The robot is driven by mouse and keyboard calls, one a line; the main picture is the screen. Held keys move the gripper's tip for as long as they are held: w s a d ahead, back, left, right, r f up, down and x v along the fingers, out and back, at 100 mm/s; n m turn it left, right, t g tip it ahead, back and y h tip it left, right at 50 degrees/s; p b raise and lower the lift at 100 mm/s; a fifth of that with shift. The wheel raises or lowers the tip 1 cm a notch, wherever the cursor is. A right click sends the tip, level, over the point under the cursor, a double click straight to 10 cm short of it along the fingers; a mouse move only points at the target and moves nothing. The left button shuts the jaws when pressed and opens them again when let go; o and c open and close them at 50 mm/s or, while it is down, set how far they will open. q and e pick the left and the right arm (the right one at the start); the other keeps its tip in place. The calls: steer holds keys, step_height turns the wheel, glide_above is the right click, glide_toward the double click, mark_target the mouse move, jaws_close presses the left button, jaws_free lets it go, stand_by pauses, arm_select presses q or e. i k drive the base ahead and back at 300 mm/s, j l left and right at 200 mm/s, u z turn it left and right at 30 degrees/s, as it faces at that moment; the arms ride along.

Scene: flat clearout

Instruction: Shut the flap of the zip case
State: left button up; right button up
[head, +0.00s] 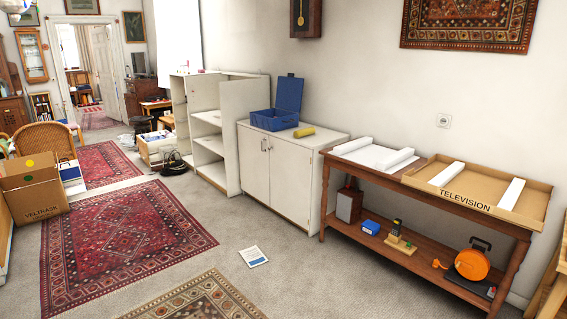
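A blue case (272,121) stands on the white cabinet, with its lid (289,93) standing up and open at the back right. It is the only open lidded case that I can make out, and I cannot tell whether it has a zip. The inside of the case is mostly hidden by its front wall. Neither of my grippers shows in the head view.
A yellow object (304,132) lies by the case on the white cabinet (270,165). Right of it, a wooden table (424,184) bears a cardboard television tray (538,203). A leaflet (253,256) lies on the carpet; floor before the cabinet is otherwise clear.

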mark_target(289, 89)
steer(key=i, duration=2.35)
steer(key=i+j+z, duration=0.1)
steer(key=i, duration=1.05)
steer(key=i+j, duration=0.1)
steer(key=i, duration=1.05)
